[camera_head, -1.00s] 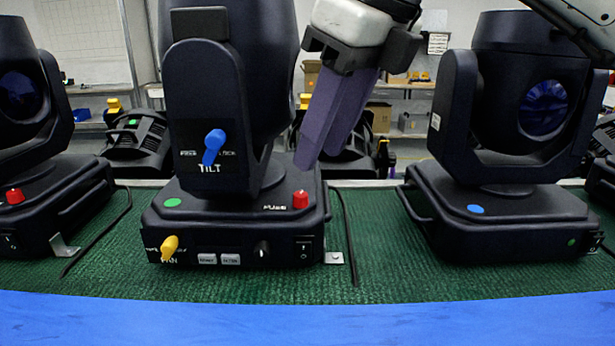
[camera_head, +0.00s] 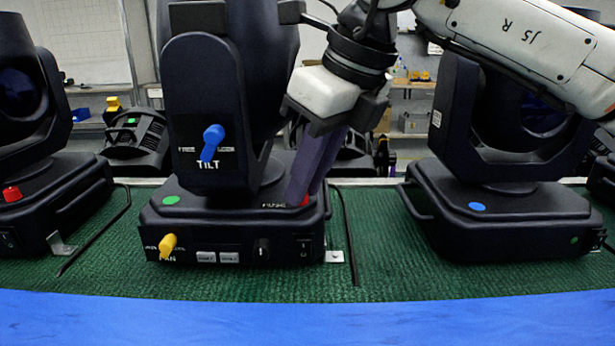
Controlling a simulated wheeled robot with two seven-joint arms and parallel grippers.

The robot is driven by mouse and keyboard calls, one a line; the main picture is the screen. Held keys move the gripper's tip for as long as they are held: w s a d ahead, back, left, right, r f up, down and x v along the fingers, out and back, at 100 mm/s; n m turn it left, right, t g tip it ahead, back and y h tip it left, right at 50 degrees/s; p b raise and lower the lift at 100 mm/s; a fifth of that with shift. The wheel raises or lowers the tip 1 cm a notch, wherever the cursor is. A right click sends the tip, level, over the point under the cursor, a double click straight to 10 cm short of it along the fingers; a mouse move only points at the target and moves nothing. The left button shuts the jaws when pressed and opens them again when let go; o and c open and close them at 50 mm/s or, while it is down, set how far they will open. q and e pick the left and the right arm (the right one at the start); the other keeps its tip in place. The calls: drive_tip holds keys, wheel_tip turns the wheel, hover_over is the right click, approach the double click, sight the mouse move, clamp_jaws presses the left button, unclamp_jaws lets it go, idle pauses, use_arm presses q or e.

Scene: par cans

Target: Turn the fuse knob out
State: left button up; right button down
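The red fuse knob (camera_head: 306,200) sits on the right end of the middle lamp's base (camera_head: 240,215), beside the "FUSE" print. Only a small part of it shows, as a finger covers the rest. My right gripper (camera_head: 301,202) points down from above with its purple fingers at the knob. The near finger is in front of the knob and the other lies behind and to the right. I cannot tell whether the fingers are closed on it. My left gripper is not in view.
The middle lamp also has a blue tilt lever (camera_head: 211,143), a yellow pan lever (camera_head: 167,245) and a black power switch (camera_head: 304,248). Another lamp (camera_head: 500,215) stands to the right, partly behind my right arm. Green mat (camera_head: 390,275) lies bare in front.

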drive_tip(key=shift+s+a+m+t+h+b, duration=0.15)
drive_tip(key=shift+m+t+h+b, duration=0.25)
drive_tip(key=shift+m+b, duration=0.8)
drive_tip(key=shift+a+m+t+h, duration=0.1)
drive_tip(key=shift+m+t+h, duration=0.3)
drive_tip(key=shift+m, duration=1.3)
drive_tip(key=c, duration=1.7)
unclamp_jaws()
drive_tip(key=shift+o, duration=0.2)
drive_tip(key=v, duration=1)
drive_tip(key=shift+r+p, duration=0.25)
drive_tip(key=shift+p, duration=0.2)
